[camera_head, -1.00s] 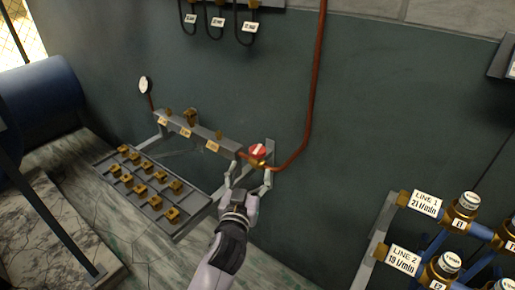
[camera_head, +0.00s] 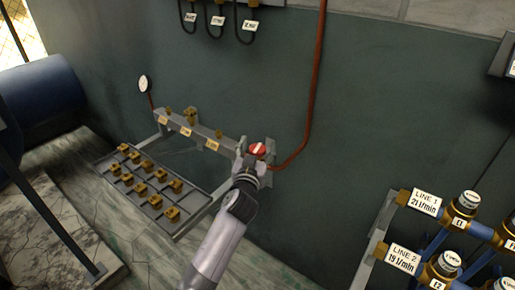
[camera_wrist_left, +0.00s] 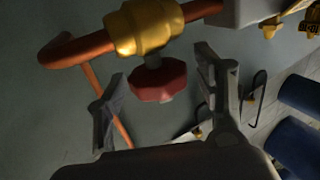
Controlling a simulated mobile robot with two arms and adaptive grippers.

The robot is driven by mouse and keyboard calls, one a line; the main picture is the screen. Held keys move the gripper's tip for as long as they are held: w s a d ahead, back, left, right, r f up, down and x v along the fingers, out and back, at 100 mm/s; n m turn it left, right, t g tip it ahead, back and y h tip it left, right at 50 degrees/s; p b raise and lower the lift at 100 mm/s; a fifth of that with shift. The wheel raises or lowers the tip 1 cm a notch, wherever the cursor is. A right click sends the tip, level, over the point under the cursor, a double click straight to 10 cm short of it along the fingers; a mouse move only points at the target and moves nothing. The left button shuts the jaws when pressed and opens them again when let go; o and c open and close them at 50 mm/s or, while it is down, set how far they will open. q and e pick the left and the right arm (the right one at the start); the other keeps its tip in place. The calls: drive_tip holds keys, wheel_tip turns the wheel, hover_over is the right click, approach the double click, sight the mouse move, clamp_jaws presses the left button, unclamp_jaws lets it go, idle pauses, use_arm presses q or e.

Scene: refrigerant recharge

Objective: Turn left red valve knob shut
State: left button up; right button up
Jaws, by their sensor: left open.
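The red valve knob (camera_head: 257,149) sits at the right end of the grey wall manifold, where the copper pipe joins it. In the left wrist view the faceted red knob (camera_wrist_left: 159,82) hangs from a brass valve body (camera_wrist_left: 143,27) on the copper pipe. My left gripper (camera_head: 256,152) is at the knob, its fingers on either side. In the left wrist view the open fingers of the left gripper (camera_wrist_left: 158,90) flank the knob, with visible gaps on both sides. My right gripper is not in view.
A grey tray (camera_head: 188,226) with several brass fittings stands left of my arm. A gauge (camera_head: 144,84) is at the manifold's left end. The copper pipe (camera_head: 316,90) climbs the wall. Labelled line valves (camera_head: 463,207) stand at right.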

use_arm(q)
drive_tip(key=c, duration=1.2)
drive_tip(key=shift+o, duration=0.2)
drive_tip(key=m+h+p, duration=0.1)
drive_tip(key=p, duration=0.1)
drive_tip(key=m+h+p, duration=0.1)
drive_tip(key=h+p, duration=0.1)
drive_tip(key=p, duration=0.1)
drive_tip(key=shift+r+g, duration=0.25)
drive_tip(key=shift+g, duration=0.15)
drive_tip(key=shift+f+m+g+h+p, duration=0.3)
drive_tip(key=shift+m+h+p, duration=0.25)
drive_tip(key=shift+h, duration=0.15)
drive_tip(key=o, duration=1.2)
drive_tip(key=shift+c, duration=0.2)
